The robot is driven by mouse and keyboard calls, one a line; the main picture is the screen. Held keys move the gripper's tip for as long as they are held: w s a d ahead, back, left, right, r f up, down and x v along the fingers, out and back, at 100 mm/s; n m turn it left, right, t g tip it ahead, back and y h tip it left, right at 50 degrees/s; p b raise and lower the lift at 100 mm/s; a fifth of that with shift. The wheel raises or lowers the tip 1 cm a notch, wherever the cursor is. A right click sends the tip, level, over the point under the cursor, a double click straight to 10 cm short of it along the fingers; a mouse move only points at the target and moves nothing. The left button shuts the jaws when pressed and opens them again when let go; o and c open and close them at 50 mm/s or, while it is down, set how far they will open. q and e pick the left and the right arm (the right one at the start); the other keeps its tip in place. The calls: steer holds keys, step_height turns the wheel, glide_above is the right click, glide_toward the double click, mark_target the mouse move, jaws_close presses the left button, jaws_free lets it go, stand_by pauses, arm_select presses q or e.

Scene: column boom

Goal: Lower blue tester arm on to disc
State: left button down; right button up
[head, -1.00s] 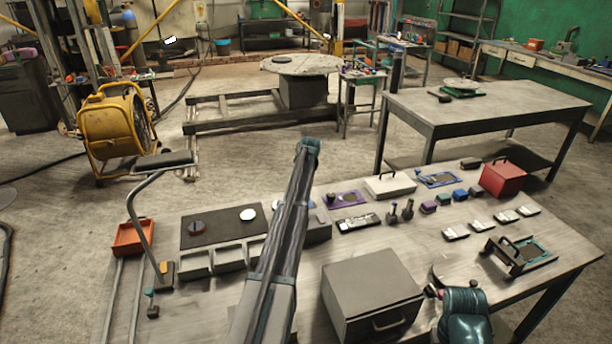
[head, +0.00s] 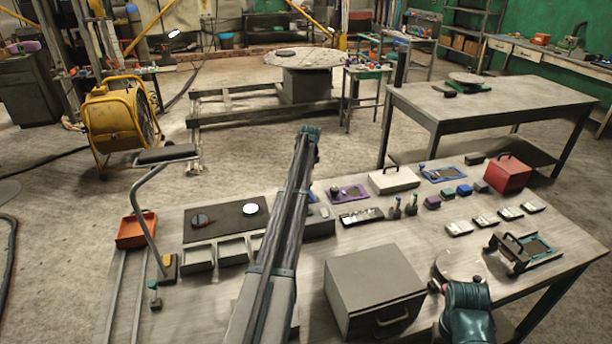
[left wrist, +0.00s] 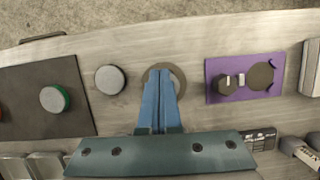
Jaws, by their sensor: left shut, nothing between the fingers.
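The blue tester (head: 443,175) is a flat blue board with a dark pad, far back on the table in the head view. A small blue part (head: 422,168) stands up at its left end; its exact tilt is too small to tell. My left gripper (left wrist: 160,103) is shut and empty in the left wrist view, above a brownish round plate (left wrist: 178,76). A loose grey disc (left wrist: 110,79) lies left of the fingers. A green-rimmed disc (left wrist: 54,98) lies on a dark mat (left wrist: 30,75).
A purple tester (head: 347,194) lies left of the blue one, with a white box (head: 394,180) between and behind them. A red box (head: 507,174) stands to the right. Small coloured blocks and a grey box (head: 372,285) stand nearer. Bare table shows at the middle right.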

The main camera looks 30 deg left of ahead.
arm_select(q)
steer(key=shift+r, duration=0.15)
steer(key=p+v, duration=1.3)
steer(key=shift+r, duration=0.35)
steer(key=shift+s+f, duration=0.1)
steer(key=shift+f, duration=0.05)
